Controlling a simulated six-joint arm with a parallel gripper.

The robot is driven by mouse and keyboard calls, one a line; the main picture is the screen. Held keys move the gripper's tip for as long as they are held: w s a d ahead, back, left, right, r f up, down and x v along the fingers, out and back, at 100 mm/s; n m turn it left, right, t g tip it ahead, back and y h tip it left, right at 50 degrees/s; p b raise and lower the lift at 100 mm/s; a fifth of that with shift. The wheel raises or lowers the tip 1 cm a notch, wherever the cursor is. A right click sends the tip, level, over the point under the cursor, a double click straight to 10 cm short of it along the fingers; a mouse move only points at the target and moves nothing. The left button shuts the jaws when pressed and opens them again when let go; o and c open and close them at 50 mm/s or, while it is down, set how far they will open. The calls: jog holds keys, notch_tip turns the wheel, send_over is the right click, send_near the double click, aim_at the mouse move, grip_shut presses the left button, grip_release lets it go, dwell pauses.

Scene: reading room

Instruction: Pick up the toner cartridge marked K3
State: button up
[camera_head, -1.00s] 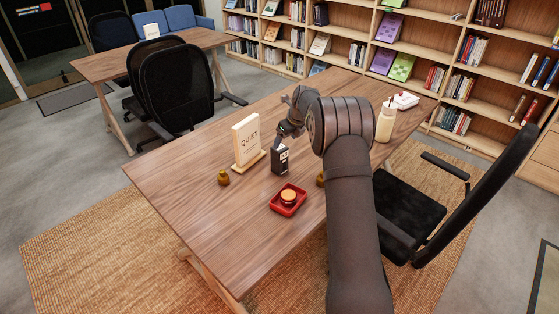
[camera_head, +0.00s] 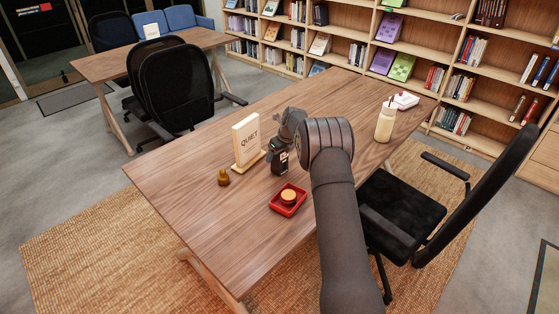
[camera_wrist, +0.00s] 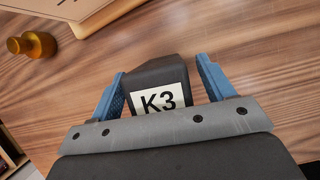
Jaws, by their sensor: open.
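The toner cartridge marked K3 (camera_wrist: 158,77) is a dark block with a white label, standing on the wooden table. In the wrist view it sits between the two blue fingers of my gripper (camera_wrist: 163,90), with a visible gap to the right finger and a smaller one at the left. My gripper is open around it. In the head view the cartridge (camera_head: 279,161) shows only in part below my gripper (camera_head: 283,148), which hides its upper portion.
The QUIET sign (camera_head: 247,141) stands just left of the cartridge. A brass-coloured weight (camera_head: 223,177) and a red tray (camera_head: 276,202) holding a round orange-topped item (camera_head: 288,195) are nearby. The table's front left is clear.

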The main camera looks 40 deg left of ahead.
jog(key=c, duration=1.3)
jog(key=shift+r, duration=0.1)
